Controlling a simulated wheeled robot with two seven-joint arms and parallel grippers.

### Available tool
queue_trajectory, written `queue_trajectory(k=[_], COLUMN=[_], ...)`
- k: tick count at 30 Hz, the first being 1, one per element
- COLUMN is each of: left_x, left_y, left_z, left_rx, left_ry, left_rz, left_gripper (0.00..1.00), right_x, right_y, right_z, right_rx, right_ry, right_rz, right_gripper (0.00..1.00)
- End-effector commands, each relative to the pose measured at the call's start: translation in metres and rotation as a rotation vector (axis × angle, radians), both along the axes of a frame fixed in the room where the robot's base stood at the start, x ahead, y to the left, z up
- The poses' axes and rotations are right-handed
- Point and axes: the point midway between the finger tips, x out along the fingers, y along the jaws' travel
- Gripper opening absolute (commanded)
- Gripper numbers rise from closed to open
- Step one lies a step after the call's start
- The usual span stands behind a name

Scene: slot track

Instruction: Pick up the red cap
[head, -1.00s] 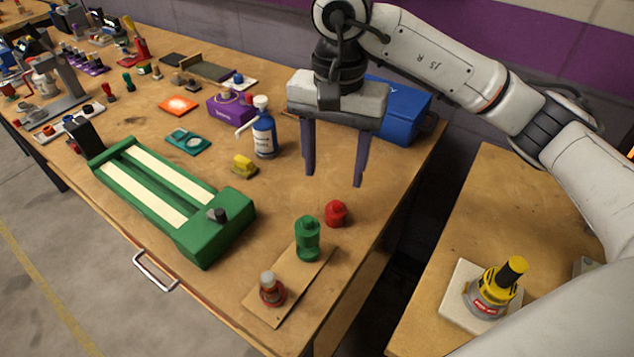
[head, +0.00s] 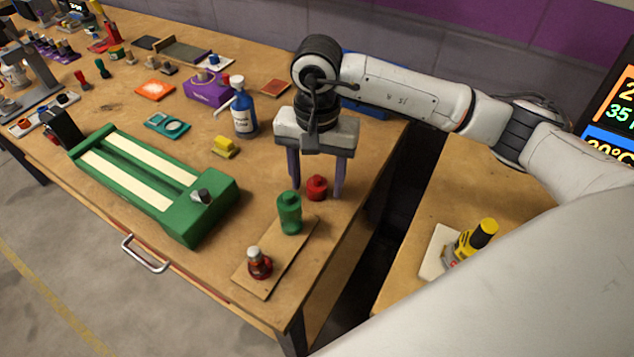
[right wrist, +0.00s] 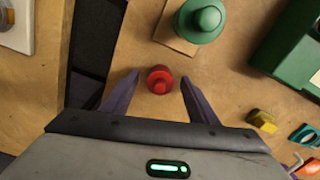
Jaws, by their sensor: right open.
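The red cap (head: 316,186) sits upright on the wooden table, just behind the green bottle-like piece (head: 289,213). My right gripper (head: 317,190) is open and points down, its two purple fingers on either side of the red cap in the head view. In the right wrist view the red cap (right wrist: 160,80) lies between the open fingertips (right wrist: 160,82), with a gap on each side. I cannot tell how high the fingertips are above the table. My left gripper is not in view.
The green piece and a small red bottle with a pale top (head: 259,263) stand on a thin board (head: 276,268) close by. A green track (head: 199,212) lies to the left, with a yellow block (head: 224,147) behind it. The table's right edge is near the cap.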

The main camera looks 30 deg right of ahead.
Motion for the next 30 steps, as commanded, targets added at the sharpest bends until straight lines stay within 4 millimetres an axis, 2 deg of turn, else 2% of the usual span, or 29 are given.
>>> queue_trajectory(k=[2, 9, 20, 23, 30], left_x=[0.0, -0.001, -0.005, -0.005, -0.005], left_y=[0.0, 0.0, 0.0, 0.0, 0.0], left_z=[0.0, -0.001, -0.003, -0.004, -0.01], left_rx=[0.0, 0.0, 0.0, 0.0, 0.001], left_ry=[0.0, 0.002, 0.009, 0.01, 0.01], left_rz=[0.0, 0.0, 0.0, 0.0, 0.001], left_gripper=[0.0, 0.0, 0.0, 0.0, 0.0], right_x=[0.0, 0.0, 0.0, 0.001, 0.001], right_y=[0.0, 0.0, 0.0, 0.0, 0.0], right_z=[0.0, 0.0, 0.003, 0.013, 0.061], right_rx=[0.0, 0.0, 0.0, 0.001, 0.001], right_ry=[0.0, 0.0, -0.001, -0.004, -0.005], right_rz=[0.0, 0.0, 0.0, 0.001, 0.001], right_gripper=[0.52, 0.13, 0.13, 0.13, 0.13])
